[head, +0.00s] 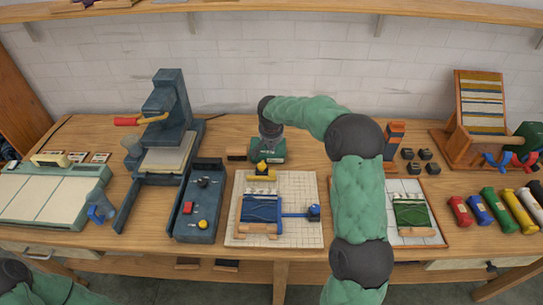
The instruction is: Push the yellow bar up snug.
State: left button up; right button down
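A small frame with blue weaving (261,209) lies on a pale gridded board (302,236) in the middle of the bench. A yellow bar with a raised yellow part (262,177) sits at the top end of the frame, above a pale wooden strip. My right gripper (263,162) points down at this yellow part from above. The gripper and wrist cover some of it, so I cannot tell whether they touch or whether the fingers are open. My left arm shows at the bottom left corner; its gripper is out of view.
A second board with green weaving (411,213) lies to the right, partly behind my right arm. Coloured rolls (495,209) lie far right.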

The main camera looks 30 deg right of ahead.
jog(key=b+x, duration=0.2)
jog(key=x, duration=0.7)
jog(key=shift+w+d+f, duration=0.1)
jog(key=shift+f, duration=0.25)
jog(key=shift+s+a+r+b, duration=0.15)
jog(key=shift+s+a+b, duration=0.1)
jog(key=shift+s+a, duration=0.25)
jog(key=shift+s+a+r+b, duration=0.1)
jog(key=shift+s+a+b, duration=0.15)
jog(key=shift+s, duration=0.45)
jog(key=shift+s+a, duration=0.35)
jog(key=shift+s, duration=0.2)
jog(key=shift+s, duration=0.1)
